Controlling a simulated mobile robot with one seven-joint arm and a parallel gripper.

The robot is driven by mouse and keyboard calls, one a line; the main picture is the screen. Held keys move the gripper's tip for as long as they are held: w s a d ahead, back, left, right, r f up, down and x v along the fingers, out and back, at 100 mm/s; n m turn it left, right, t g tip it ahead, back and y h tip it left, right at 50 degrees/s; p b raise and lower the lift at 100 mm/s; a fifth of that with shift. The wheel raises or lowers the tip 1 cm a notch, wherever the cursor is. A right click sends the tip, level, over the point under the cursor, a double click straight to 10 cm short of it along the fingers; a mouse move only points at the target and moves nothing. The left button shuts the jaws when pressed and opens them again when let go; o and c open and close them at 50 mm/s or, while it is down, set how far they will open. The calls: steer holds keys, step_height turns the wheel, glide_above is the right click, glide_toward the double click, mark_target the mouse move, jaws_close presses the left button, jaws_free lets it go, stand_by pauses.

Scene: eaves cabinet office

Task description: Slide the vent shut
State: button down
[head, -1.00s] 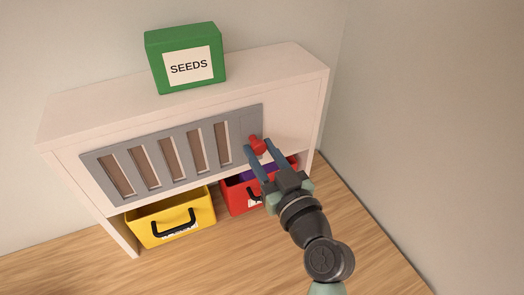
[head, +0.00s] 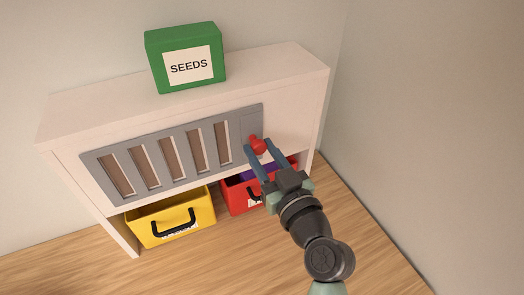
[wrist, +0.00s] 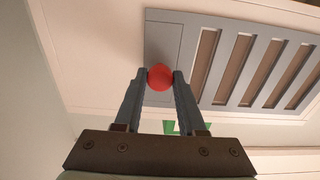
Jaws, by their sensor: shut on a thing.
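The grey slatted vent (head: 177,148) is set in the front of a pale cabinet in the head view. Several of its slots show brown openings. A red knob (head: 258,146) sits at its right end, and it also shows in the wrist view (wrist: 160,77). The vent's slats show at the upper right of the wrist view (wrist: 217,75). My gripper (head: 258,149) is shut on the red knob, with one finger on each side of it. In the wrist view my fingertips (wrist: 160,76) touch the knob's sides.
A green SEEDS box (head: 186,57) stands on the cabinet top (head: 110,93). Below the vent are a yellow bin (head: 148,222) and a red bin (head: 232,196), the red one partly behind my gripper. A bare wall (head: 430,130) rises at the right.

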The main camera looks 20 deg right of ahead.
steer(key=shift+d+f+b, duration=0.15)
steer(key=shift+d+b, duration=1.05)
steer(key=shift+d, duration=0.05)
steer(key=shift+d+r, duration=0.2)
steer(key=shift+d, duration=0.05)
steer(key=c, duration=0.5)
jaws_free()
steer(key=shift+d, duration=0.15)
